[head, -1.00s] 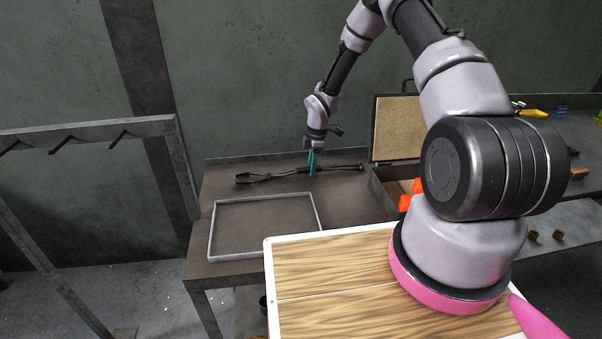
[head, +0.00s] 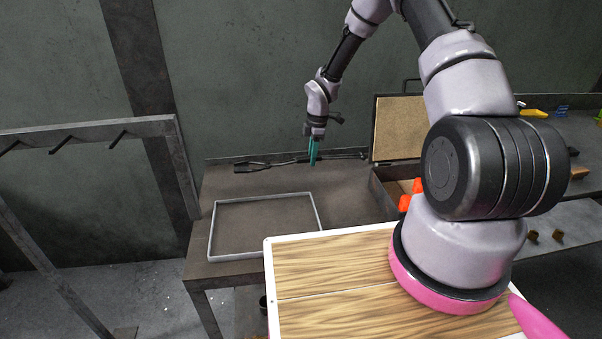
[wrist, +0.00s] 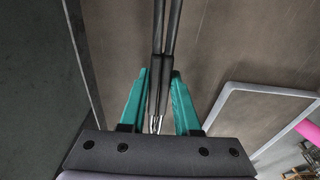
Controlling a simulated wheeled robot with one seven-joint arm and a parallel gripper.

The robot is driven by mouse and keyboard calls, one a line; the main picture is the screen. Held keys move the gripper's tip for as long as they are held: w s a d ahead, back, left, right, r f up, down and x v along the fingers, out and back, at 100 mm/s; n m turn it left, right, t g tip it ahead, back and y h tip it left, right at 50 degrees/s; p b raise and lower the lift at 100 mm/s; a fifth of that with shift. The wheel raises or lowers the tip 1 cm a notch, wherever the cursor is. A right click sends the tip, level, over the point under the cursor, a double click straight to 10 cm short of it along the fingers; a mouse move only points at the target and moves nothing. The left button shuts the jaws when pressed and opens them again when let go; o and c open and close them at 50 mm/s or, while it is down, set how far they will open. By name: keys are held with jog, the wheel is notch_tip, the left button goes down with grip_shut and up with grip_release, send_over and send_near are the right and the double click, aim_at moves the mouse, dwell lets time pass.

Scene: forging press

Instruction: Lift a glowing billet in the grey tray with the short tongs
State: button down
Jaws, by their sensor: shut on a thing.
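My gripper (head: 313,152) is shut on the dark short tongs (head: 258,166) near their middle, at the back of the table. In the wrist view, the tongs' two dark rods (wrist: 173,35) run between my teal fingers (wrist: 160,85). The tongs look level; whether they are clear of the table I cannot tell. A grey rectangular rim (head: 212,232) on the table in front encloses bare surface. Bright orange blocks, possibly the glowing billets (head: 405,202), show in an open grey box (head: 380,193) to the right, partly hidden by my arm.
The box's tan-lined lid (head: 400,128) stands upright behind it. A wall (head: 240,80) rises close behind the table. A metal rack (head: 90,133) stands at the left. Several small brown blocks (head: 532,236) lie on a lower surface at the right.

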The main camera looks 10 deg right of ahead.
jog(key=shift+r, duration=2.8)
